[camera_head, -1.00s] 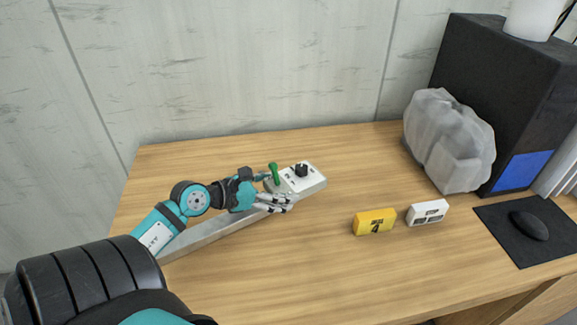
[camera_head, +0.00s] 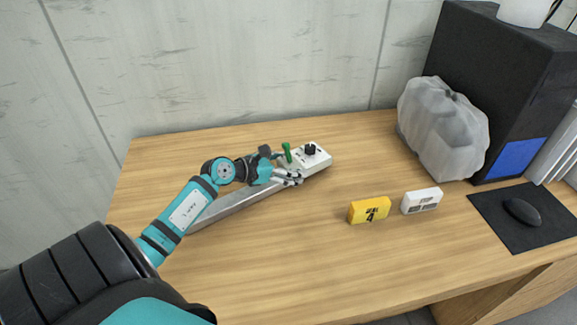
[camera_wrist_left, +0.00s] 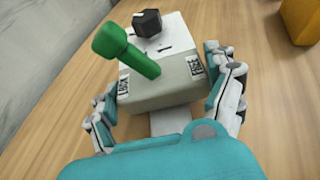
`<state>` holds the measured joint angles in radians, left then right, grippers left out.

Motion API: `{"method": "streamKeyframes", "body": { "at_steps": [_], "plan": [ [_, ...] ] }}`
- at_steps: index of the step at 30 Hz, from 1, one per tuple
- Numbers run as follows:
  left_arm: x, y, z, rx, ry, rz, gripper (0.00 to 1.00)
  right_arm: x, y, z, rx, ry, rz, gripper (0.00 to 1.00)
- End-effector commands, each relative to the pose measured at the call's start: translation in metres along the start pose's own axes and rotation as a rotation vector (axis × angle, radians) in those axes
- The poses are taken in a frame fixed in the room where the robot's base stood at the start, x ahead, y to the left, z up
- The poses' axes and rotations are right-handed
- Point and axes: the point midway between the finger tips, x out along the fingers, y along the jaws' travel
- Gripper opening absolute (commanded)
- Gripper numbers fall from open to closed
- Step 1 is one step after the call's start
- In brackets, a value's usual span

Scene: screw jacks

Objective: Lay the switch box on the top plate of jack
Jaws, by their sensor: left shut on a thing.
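The jack seems to be the long grey bar (camera_head: 235,204) with a white and grey block (camera_head: 318,163) at its far right end. The block carries a green lever (camera_wrist_left: 125,48) and a black knob (camera_wrist_left: 147,22); labels flank the lever. My left gripper (camera_head: 287,178) is shut on this block, with fingers on both its sides in the left wrist view (camera_wrist_left: 168,100). A small white box with dark rectangles, probably the switch box (camera_head: 422,200), lies apart on the table to the right. My right gripper is out of view.
A yellow block (camera_head: 369,210) marked 4 lies just left of the white box. A grey wrapped bundle (camera_head: 443,130), a black cabinet (camera_head: 500,85) and a mouse (camera_head: 522,212) on a dark mat (camera_head: 490,222) fill the right. The table's front middle is clear.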

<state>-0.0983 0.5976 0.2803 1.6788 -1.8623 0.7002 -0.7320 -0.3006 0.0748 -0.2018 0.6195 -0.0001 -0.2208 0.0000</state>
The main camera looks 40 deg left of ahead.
Motion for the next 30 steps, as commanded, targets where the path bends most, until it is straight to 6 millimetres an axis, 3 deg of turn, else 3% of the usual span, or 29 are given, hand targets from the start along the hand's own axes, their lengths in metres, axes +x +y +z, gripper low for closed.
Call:
{"method": "streamKeyframes", "body": {
  "at_steps": [10, 11, 13, 23, 30],
  "plan": [
    [0.001, 0.001, 0.001, 0.002, -0.008, 0.003, 0.29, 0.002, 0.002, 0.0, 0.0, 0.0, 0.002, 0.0],
    [0.001, 0.0, -0.002, 0.0, -0.001, 0.001, 0.9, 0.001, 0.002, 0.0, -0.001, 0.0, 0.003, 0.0],
    [0.001, 0.0, -0.001, 0.0, -0.001, 0.001, 1.0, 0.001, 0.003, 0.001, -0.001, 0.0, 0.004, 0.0],
    [-0.001, 0.0, 0.002, 0.0, -0.001, 0.0, 1.0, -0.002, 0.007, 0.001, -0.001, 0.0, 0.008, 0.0],
    [-0.036, 0.0, -0.002, 0.002, 0.003, 0.001, 1.0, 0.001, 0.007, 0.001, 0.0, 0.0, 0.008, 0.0]
  ]
}}
